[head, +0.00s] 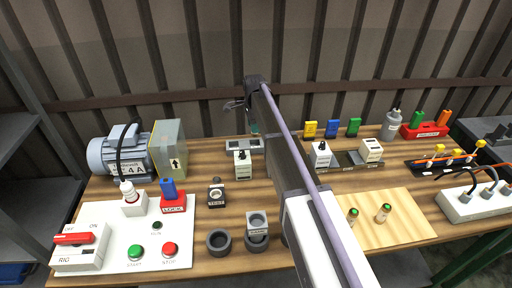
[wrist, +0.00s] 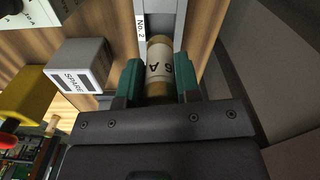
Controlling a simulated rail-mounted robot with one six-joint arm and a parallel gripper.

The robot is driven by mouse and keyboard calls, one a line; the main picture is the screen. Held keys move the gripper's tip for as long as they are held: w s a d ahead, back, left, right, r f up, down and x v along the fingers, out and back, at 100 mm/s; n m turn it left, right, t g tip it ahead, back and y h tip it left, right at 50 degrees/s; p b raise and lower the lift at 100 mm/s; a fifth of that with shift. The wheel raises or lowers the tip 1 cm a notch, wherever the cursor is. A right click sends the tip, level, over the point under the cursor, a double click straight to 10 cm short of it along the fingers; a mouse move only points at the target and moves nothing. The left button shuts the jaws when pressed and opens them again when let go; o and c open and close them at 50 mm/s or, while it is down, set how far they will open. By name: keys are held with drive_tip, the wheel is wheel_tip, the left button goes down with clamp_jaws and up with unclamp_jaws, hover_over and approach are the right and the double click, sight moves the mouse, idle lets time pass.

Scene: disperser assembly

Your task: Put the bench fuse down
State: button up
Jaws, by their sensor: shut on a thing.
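The bench fuse (wrist: 158,62), a pale cylinder with brass-coloured end caps and a dark "A" marking, sits between the green fingertips of my gripper (wrist: 158,82) in the wrist view. My gripper is shut on it. A grey channel-like part (wrist: 180,22) with a "No. 2" label lies just past the fuse's far end; I cannot tell whether they touch. In the head view my arm covers much of the middle, a bit of green fingertip (head: 254,127) shows over the back of the bench, and the held fuse is hidden.
A grey block marked "SPARE" (wrist: 78,68) and a yellow part (wrist: 28,92) are left of my gripper in the wrist view. A motor (head: 112,155) is at left.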

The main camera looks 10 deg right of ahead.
drive_tip(key=shift+f+b, duration=2.3)
drive_tip(key=shift+f, duration=1)
clamp_jaws()
drive_tip(key=o, duration=1)
unclamp_jaws()
drive_tip(key=shift+r, duration=0.1)
wheel_tip(320, 180, up, 12)
drive_tip(key=p, duration=1.2)
drive_tip(key=shift+r+p, duration=0.25)
drive_tip(key=shift+p, duration=0.1)
drive_tip(key=s+n, duration=0.5)
drive_tip(key=s, duration=0.6)
drive_tip(key=s+n, duration=0.6)
drive_tip(key=s, duration=0.6)
drive_tip(key=s+n, duration=0.5)
drive_tip(key=s, duration=0.6)
drive_tip(key=shift+s+f+n, duration=0.15)
drive_tip(key=shift+s+n, duration=0.1)
drive_tip(key=shift+n, duration=0.05)
